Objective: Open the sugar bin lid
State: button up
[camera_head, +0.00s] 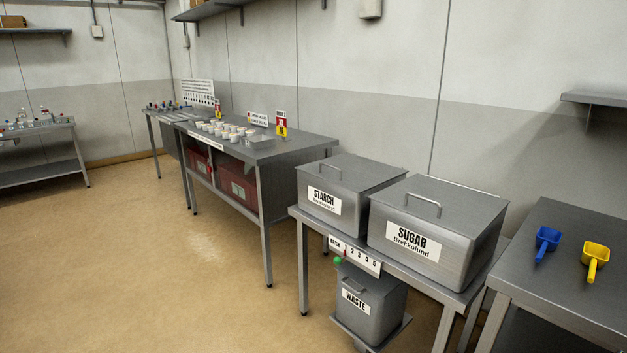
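The sugar bin (408,255) is a grey metal box with a white label reading SUGAR. It stands on a metal table at the right of centre. Its lid (455,202) lies shut on top. A bar handle (423,203) stands on the lid's left part. My gripper is not in view, so its state and its distance from the lid do not show.
The starch bin (345,185) stands close at the left of the sugar bin, its lid shut. A waste bin (370,305) sits below. A right-hand table (560,290) holds a blue scoop (547,240) and a yellow scoop (596,257). The floor (170,270) at left is clear.

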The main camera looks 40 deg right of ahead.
aim_at(468, 212)
jog(key=i+z, duration=0.1)
jog(key=i, duration=0.5)
jog(key=i+j, duration=0.2)
jog(key=i, duration=0.4)
jog(key=l+z, duration=0.05)
